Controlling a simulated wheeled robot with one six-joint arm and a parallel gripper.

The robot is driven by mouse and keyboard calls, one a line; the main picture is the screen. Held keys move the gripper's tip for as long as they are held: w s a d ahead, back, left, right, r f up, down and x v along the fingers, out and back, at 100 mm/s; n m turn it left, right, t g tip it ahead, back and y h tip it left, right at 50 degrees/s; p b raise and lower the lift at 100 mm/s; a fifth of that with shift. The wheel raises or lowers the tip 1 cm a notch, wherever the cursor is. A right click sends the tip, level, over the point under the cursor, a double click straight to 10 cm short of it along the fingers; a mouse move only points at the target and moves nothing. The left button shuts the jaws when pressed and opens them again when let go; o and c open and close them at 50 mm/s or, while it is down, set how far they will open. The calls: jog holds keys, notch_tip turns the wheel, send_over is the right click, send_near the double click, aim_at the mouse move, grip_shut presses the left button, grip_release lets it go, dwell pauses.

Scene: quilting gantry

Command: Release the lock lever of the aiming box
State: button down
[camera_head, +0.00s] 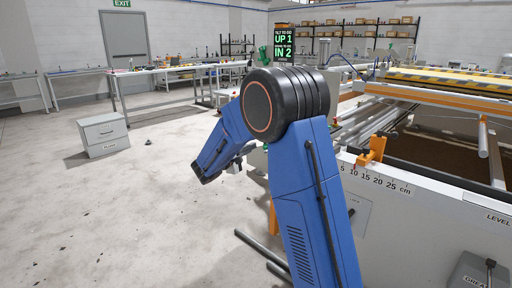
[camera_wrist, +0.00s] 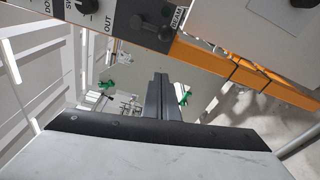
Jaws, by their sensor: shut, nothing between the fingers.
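My gripper (camera_wrist: 160,95) is in the lower middle of the wrist view, its dark fingers together with nothing between them. Beyond and above it, a grey panel (camera_wrist: 110,20) with black knobs and the words OUT and BEAM is at the top edge; it may be the aiming box. A black lever-like part (camera_wrist: 150,28) sits on it near the BEAM label, apart from my fingers. I cannot tell for sure whether this is the lock lever. In the head view my blue arm fills the middle and the gripper is not clearly visible.
An orange rail (camera_wrist: 240,72) runs beside the panel. In the head view, a white machine side with a centimetre scale (camera_head: 375,178) is at right, a display (camera_head: 284,46) reads UP 1 and IN 2, and a grey cabinet (camera_head: 103,133) stands left. The left floor is mostly open.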

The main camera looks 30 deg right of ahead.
jog(key=d, duration=0.8)
jog(key=shift+d+r, duration=0.15)
jog(key=shift+r, duration=0.1)
dwell(0.5)
jog(key=s+d+r+n+g, duration=0.2)
jog(key=s+n, duration=0.6)
jog(key=n, duration=0.7)
jog(key=shift+d+r+g, duration=0.4)
jog(key=shift+d+r, duration=0.05)
jog(key=shift+r, duration=0.45)
dwell(0.3)
